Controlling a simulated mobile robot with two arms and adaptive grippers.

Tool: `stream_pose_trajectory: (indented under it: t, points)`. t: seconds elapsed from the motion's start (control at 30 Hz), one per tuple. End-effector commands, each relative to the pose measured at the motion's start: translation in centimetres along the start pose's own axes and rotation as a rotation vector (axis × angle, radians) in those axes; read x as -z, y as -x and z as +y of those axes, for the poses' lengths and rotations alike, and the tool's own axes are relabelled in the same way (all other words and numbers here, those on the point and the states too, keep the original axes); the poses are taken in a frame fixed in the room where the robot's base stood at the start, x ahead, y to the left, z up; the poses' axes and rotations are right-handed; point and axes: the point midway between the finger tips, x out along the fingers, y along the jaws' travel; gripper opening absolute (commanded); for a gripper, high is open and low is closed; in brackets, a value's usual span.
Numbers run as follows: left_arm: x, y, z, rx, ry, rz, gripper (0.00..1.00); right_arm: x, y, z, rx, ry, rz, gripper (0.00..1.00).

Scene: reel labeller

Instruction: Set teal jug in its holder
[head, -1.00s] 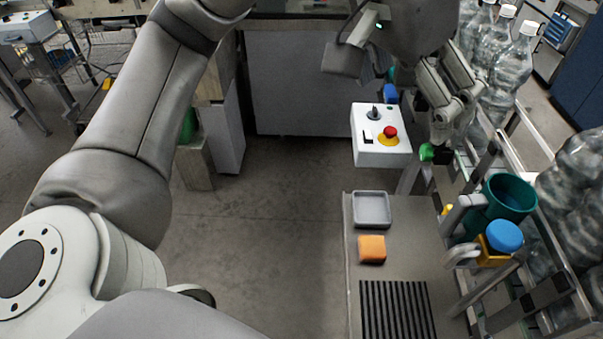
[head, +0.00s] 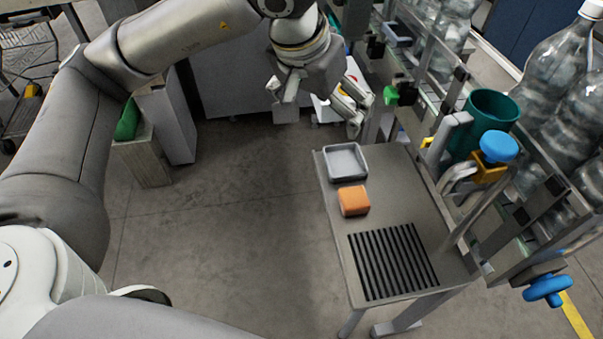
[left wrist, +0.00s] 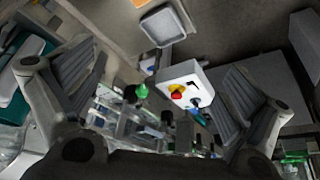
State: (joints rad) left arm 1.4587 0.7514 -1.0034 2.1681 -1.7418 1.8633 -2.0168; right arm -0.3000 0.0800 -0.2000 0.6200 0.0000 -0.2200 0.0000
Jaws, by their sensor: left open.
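The teal jug (head: 492,108) stands upright and open-topped on the right of the head view, at the side of the labeller frame. Grey curved brackets are close beside it and hide its lower part; I cannot tell whether it sits in a holder. A teal piece, probably the jug, shows cut off at the left edge of the left wrist view (left wrist: 12,90). My left gripper (head: 320,108) is open and empty, well to the left of the jug, in front of the white control box. Its spread fingers also show in the left wrist view (left wrist: 160,90). My right gripper is out of view.
A grey side table holds a shallow tray (head: 346,161), an orange sponge (head: 353,201) and a black slotted mat (head: 392,262). A blue knob on a yellow block (head: 498,147) stands close by the jug. Large clear bottles (head: 553,70) line the far side.

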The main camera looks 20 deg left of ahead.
Motion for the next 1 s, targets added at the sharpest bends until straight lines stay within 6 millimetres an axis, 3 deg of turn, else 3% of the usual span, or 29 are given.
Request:
stream_pose_trajectory:
  t: [0.1,0.6,0.8,1.0]
  points:
    - [-0.9,-2.7,-0.5,0.009,0.023,-0.003,0.99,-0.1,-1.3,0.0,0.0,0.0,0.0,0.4]
    - [-4.6,-11.7,-2.5,0.046,0.102,-0.004,0.99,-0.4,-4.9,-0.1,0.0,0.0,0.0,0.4]
    - [-5.9,-14.4,-3.1,0.056,0.123,-0.004,0.99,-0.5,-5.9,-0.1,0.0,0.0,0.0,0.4]
    - [-6.5,-15.5,-3.4,0.061,0.132,-0.002,0.99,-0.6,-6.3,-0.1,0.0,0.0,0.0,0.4]
